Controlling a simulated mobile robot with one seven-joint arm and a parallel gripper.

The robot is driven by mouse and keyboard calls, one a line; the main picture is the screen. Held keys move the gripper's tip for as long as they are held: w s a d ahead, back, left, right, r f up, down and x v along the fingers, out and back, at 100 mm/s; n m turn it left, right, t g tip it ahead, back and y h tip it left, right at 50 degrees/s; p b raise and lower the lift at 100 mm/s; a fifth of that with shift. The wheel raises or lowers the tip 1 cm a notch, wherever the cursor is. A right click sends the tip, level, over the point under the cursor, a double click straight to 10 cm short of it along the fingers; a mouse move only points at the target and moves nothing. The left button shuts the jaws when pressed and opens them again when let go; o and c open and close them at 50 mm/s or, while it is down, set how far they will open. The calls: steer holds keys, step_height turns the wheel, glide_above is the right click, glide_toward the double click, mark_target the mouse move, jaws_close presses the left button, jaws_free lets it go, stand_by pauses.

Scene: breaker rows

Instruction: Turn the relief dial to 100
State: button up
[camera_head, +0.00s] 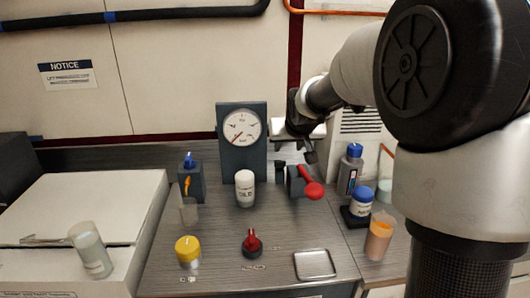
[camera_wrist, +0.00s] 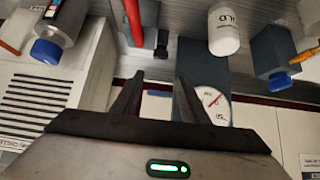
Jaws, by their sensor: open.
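A red knob (camera_head: 252,242) and a yellow knob (camera_head: 188,250) stand on the grey metal bench. Small labels lie in front of them, too small to read, so I cannot tell which knob is the relief dial. A round white gauge (camera_head: 242,127) with a red needle is on a dark upright panel behind; it also shows in the wrist view (camera_wrist: 212,103). My gripper (camera_head: 309,155) is above the back of the bench, right of the gauge, apart from both knobs. In the wrist view its fingers (camera_wrist: 159,82) are spread and empty.
A red-handled lever valve (camera_head: 312,189) stands below my gripper. A white bottle (camera_head: 245,188) stands before the gauge panel. A blue-topped valve block (camera_head: 190,178) is left; blue-capped bottles (camera_head: 352,168) and an orange-topped jar (camera_head: 379,238) are right. A square tray (camera_head: 314,265) lies in front.

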mark_target(280, 161)
steer(key=b+x, duration=0.1)
steer(key=x, duration=1.6)
steer(key=shift+w+f, duration=0.25)
steer(key=shift+w, duration=0.05)
steer(key=shift+a, duration=0.1)
steer(key=shift+c, duration=0.5)
steer(key=c, duration=0.7)
